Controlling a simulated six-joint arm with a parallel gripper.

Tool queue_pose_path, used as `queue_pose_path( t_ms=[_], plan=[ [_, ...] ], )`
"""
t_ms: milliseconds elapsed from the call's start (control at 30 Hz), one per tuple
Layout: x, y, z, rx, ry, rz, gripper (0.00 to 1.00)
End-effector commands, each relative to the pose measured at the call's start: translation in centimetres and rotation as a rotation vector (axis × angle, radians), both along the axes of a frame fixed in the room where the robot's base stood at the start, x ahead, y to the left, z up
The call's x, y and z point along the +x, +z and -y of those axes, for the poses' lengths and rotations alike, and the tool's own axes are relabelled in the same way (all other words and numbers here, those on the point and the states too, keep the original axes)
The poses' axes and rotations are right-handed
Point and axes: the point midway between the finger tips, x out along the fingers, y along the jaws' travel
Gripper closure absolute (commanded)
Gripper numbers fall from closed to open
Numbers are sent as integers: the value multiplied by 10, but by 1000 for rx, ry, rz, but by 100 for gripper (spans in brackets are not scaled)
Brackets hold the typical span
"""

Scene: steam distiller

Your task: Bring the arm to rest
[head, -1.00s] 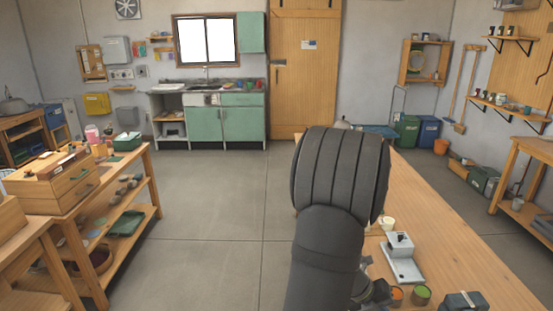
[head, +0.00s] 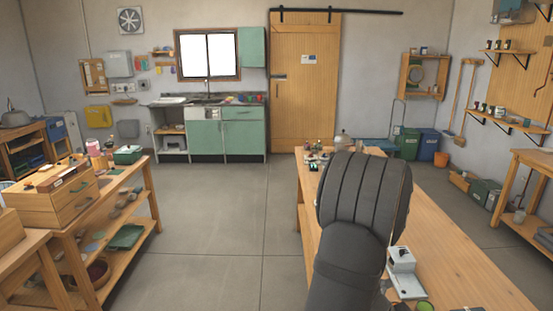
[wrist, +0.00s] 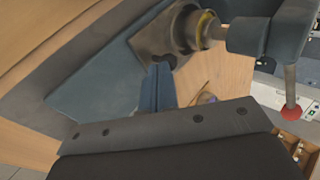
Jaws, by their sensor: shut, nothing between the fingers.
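My gripper (wrist: 158,88) shows in the wrist view as narrow blue-grey fingers held together, with nothing between them. The dark wrist body fills the bottom of that view. In the head view my dark arm rises over the workbench (head: 465,270) on the right, and it hides the gripper there. In the wrist view a blue-grey machine part with a rod and a red knob (wrist: 291,111) is at the upper right. I cannot tell how far it is from the fingers.
A white device (head: 401,260) and a green tin (head: 424,306) stand on the bench right of my arm. A glass flask (head: 342,139) and small items are at its far end. A shelf bench with a wooden drawer box (head: 70,195) is left. The floor between is clear.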

Motion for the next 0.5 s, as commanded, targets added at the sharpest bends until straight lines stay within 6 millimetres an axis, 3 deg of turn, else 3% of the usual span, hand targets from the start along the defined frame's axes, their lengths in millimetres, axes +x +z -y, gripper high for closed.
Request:
queue_pose_path(
  t_ms=[267, 500],
  plan=[
    [8, 13, -40, -1, 6, 2, 100],
    [15, 47, -72, -1, 5, 6, 100]
  ],
)
